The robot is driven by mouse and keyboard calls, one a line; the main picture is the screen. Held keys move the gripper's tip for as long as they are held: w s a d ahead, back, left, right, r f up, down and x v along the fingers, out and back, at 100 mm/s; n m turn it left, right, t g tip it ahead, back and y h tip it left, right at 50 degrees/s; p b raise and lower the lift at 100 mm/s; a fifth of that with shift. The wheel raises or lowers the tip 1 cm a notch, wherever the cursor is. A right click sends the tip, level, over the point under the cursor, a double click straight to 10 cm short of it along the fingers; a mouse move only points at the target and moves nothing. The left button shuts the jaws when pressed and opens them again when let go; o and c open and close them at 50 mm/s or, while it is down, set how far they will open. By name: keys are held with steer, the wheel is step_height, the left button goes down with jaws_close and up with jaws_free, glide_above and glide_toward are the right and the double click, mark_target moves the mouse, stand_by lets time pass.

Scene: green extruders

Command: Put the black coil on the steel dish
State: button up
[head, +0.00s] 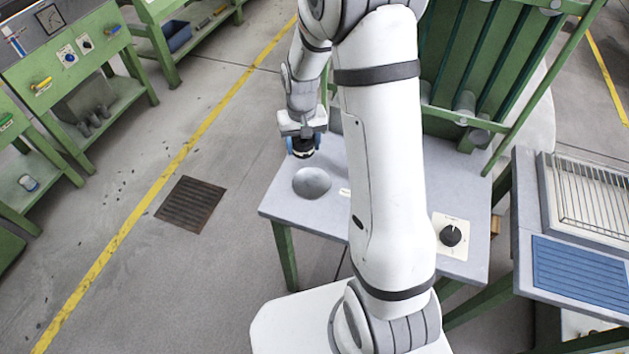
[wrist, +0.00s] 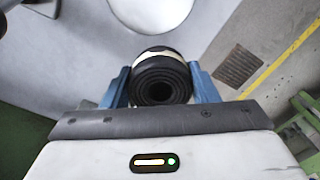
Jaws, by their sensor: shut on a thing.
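The black coil (head: 303,153) is a dark roll with a pale band, and its spiral end faces the camera in the wrist view (wrist: 159,88). My gripper (head: 303,146) is shut on it, with a blue finger on each side. The steel dish (head: 312,183) is a round grey dish near the left corner of the grey worktop (head: 385,170). In the head view the coil is just behind the dish's far edge, apart from it. In the wrist view the dish (wrist: 150,12) shows partly, beyond the coil; its far part is cut off by the frame. The coil's height above the worktop is unclear.
A black knob (head: 451,235) on a cream plate sits at the worktop's right, and a small white label (head: 345,191) lies right of the dish. My arm hides the worktop's middle. A green slatted rack (head: 470,60) stands behind. A floor grate (head: 190,204) lies left.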

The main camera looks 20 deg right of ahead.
steer(key=s+r+m+b, duration=0.3)
steer(key=s+r+m, duration=0.3)
steer(key=s, duration=0.2)
glide_above(311, 184)
steer(key=shift+m, duration=0.3)
step_height(311, 184, down, 5)
steer(key=shift+r, duration=0.1)
steer(key=shift+f, duration=2.25)
steer(key=shift+f+b, duration=0.15)
steer(key=shift+b, duration=0.15)
steer(key=o, duration=1)
